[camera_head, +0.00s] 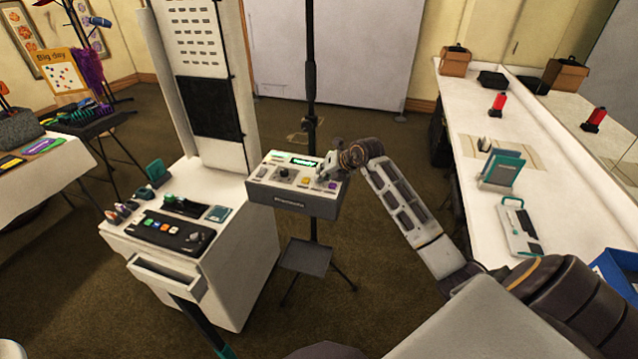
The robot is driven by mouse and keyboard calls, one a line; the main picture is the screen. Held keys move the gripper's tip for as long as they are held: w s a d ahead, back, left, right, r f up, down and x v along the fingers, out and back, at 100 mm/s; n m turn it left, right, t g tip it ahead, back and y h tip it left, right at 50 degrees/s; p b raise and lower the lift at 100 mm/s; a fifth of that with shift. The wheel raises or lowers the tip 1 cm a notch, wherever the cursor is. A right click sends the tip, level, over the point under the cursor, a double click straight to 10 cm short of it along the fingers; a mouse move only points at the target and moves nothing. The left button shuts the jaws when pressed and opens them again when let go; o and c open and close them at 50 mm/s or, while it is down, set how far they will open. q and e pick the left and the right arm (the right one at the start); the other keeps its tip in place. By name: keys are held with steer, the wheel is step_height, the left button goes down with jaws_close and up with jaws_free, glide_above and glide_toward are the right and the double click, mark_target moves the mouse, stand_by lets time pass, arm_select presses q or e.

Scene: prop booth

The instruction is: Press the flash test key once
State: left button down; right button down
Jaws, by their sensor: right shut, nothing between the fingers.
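A grey control box (292,203) stands on a stand in the middle of the view. Its sloped top has a lit green display (304,162), a dark knob (284,172), a yellow key (306,181) and other small keys. I cannot read which key is the flash test key. My right gripper (324,175) is shut and empty, its fingertips down at the right part of the panel. It hides part of the panel there. I cannot tell whether it touches a key. My left gripper is not in view.
A white cabinet (246,275) with a second control panel (170,232) and an open drawer (163,279) stands left of the box. A long white counter (480,120) runs along the right. A black pole (311,70) rises behind the box.

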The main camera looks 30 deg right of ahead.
steer(key=shift+r+p, duration=0.6)
steer(key=shift+r, duration=0.25)
steer(key=shift+r+p, duration=1.65)
steer(key=shift+r, duration=0.85)
